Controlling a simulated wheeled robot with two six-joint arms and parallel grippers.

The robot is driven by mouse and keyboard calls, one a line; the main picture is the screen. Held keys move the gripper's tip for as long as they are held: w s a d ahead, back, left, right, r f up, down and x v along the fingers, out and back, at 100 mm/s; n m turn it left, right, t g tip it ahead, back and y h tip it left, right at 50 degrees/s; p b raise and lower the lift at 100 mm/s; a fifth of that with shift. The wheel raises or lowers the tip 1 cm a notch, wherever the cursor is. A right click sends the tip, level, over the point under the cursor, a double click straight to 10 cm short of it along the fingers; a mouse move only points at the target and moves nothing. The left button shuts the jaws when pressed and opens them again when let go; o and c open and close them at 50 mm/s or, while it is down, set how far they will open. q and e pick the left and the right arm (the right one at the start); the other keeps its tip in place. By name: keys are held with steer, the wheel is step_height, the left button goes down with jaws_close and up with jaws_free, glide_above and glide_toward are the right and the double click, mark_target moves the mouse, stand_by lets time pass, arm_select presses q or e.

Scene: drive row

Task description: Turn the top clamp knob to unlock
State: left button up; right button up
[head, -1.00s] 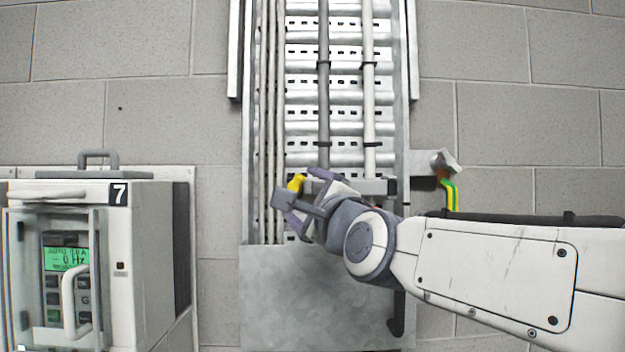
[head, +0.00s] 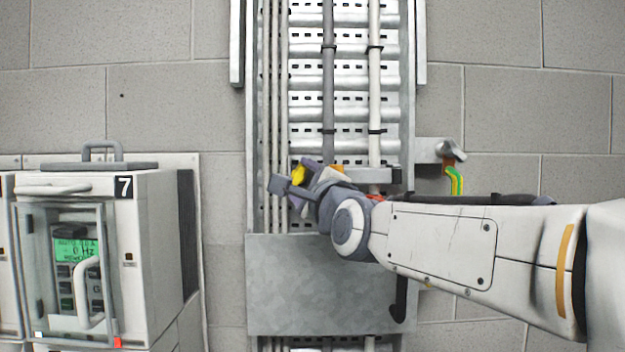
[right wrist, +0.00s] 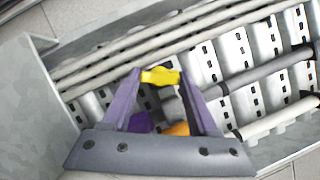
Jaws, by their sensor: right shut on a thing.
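The yellow clamp knob (head: 298,174) sits at the left end of a grey clamp bar (head: 370,175) across the cable ladder. It also shows in the right wrist view (right wrist: 160,76), between the purple fingertips. My right gripper (head: 297,184) is shut on this knob, with a finger on each side of it. Behind the fingers in the right wrist view are a purple part (right wrist: 140,122) and an orange part (right wrist: 178,129), partly hidden. The gripper and arm cover much of the clamp in the head view. My left gripper is not in view.
The cable ladder (head: 350,85) carries grey and white cables. A blank metal panel (head: 320,285) lies below the clamp. A metal bracket with a green-yellow strap (head: 455,181) is at right. A cabinet marked 7 (head: 150,240) stands at left; bare block wall lies between.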

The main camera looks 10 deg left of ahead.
steer(key=shift+n+b, duration=0.4)
steer(key=shift+n, duration=0.2)
steer(key=shift+n+g, duration=0.5)
steer(key=shift+n, duration=0.1)
steer(key=shift+r+n+g+p, duration=0.2)
steer(key=shift+n+g+p, duration=0.15)
steer(key=shift+n, duration=0.55)
steer(key=shift+n+h+p, duration=0.3)
steer(key=shift+n+p, duration=0.3)
steer(key=shift+p, duration=0.1)
steer(key=shift+f, duration=0.1)
steer(key=o, duration=1.4)
